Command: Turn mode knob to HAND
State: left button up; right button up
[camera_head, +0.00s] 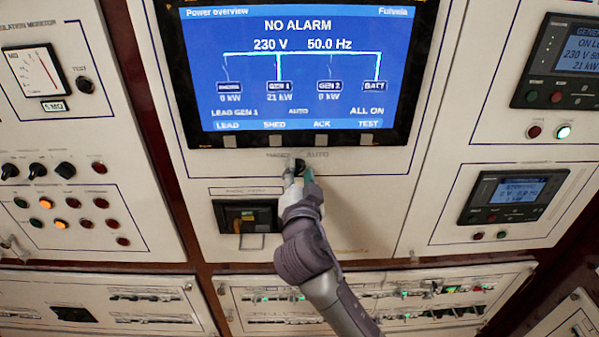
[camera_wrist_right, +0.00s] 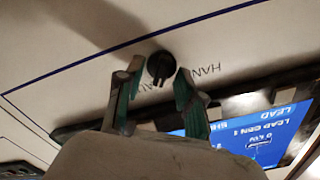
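The mode knob (camera_head: 299,164) is a small black knob below the big screen, with HAND lettered on its left and AUTO on its right. In the right wrist view the knob (camera_wrist_right: 160,66) shows whole, and its grip bar points down in that picture, between the two labels. My right gripper (camera_head: 301,178) is in front of the knob, its fingers pointing up at it. In the right wrist view the gripper (camera_wrist_right: 158,78) is open, with one fingertip on each side of the knob and a gap to each. My left gripper is not in view.
The power overview screen (camera_head: 297,65) with its buttons lies just above the knob. A black breaker unit (camera_head: 247,216) with a wire handle sits at lower left of the knob. Side panels carry meters, lamps and switches. The plate right of the knob is bare.

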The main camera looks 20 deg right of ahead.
grip_shut()
jog(key=shift+n, duration=0.3)
jog(key=shift+n+b, duration=0.3)
jog(key=shift+n, duration=0.2)
jog(key=n, duration=0.2)
jog(key=shift+a+n, duration=0.1)
jog(key=shift+n, duration=0.2)
jog(key=n, duration=0.4)
jog(key=shift+a+n, duration=0.1)
jog(key=shift+n, duration=0.2)
jog(key=n, duration=0.5)
jog(key=shift+a, duration=0.1)
grip_release()
